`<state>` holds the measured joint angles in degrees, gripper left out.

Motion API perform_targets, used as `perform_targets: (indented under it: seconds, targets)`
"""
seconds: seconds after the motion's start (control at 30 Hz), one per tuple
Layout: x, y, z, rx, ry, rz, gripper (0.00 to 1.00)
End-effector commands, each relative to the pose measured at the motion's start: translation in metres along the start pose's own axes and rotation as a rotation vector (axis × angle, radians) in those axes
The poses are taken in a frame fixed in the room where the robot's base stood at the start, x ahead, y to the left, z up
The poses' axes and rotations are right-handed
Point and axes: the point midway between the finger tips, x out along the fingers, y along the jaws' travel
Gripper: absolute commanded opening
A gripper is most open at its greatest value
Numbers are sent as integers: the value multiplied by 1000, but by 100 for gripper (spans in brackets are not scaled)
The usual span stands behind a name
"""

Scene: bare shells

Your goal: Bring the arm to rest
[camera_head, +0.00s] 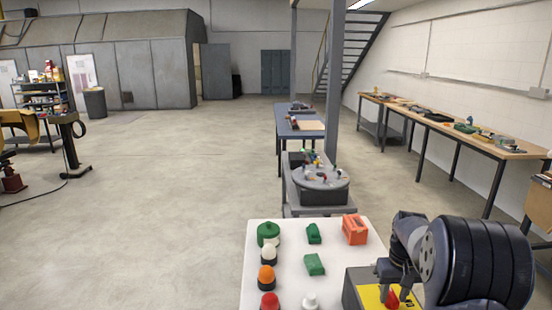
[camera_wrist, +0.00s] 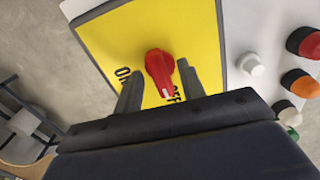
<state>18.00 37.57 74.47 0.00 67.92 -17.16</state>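My gripper (camera_head: 396,280) is over the yellow switch panel (camera_head: 370,297) at the front right of the white table. In the wrist view, its two fingers (camera_wrist: 159,82) stand apart on either side of the red rotary knob (camera_wrist: 160,68), with a gap to the knob on each side. The knob also shows in the head view (camera_head: 393,298). The panel (camera_wrist: 110,38) carries the words ON and OFF, and the white mark on the knob points toward OFF. My arm hides the right part of the panel in the head view.
The white table (camera_head: 283,285) holds a green round button (camera_head: 268,233), a white one (camera_head: 269,255), an orange one (camera_head: 267,277), a red one (camera_head: 270,301), green blocks (camera_head: 314,265) and an orange block (camera_head: 355,229). Behind it stands a grey cart (camera_head: 322,196). Open floor (camera_head: 150,220) lies left.

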Motion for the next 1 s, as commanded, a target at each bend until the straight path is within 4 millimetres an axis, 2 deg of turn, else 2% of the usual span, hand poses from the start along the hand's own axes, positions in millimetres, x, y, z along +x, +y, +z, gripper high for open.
perform_targets:
  seconds: [0.23,0.63,0.83,1.0]
  targets:
    - [0,0,0,92,0,0,38]
    - [-1,0,0,101,0,0,38]
    - [-1,0,0,42,-1,0,38]
    - [-2,0,0,-82,-1,0,38]
